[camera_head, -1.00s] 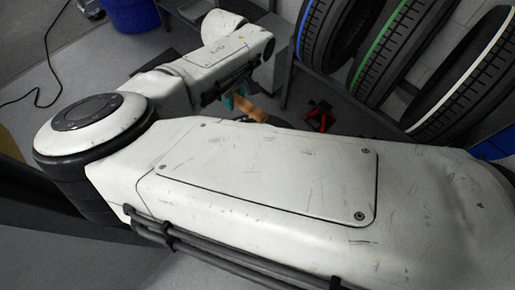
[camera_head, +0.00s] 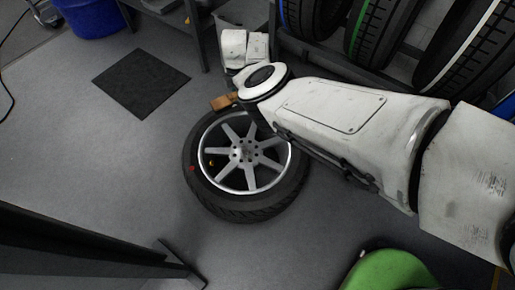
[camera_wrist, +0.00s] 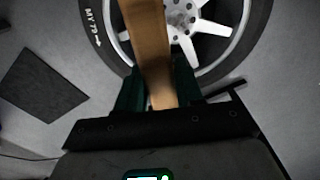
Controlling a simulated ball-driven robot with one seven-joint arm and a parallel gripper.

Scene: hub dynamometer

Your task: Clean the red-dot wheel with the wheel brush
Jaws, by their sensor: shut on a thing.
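The red-dot wheel (camera_head: 244,203) lies flat on the floor with its silver spoked rim facing up; a red dot shows on the left side of its tyre in the head view. The wheel also shows at the top of the wrist view (camera_wrist: 252,45). My gripper (camera_wrist: 160,92) is shut on the wooden handle of the wheel brush (camera_wrist: 150,45), beside the wheel. In the head view the handle (camera_head: 223,101) shows just beyond the wheel's far edge, with my arm covering the gripper. The brush's bristles are not visible.
A dark square mat (camera_head: 141,82) lies on the floor to the left. A rack holds tyres with blue, green (camera_head: 376,25) and white stripes at the back right. A blue bin (camera_head: 93,15) stands at the back left. A green rounded object (camera_head: 390,272) is at the bottom right.

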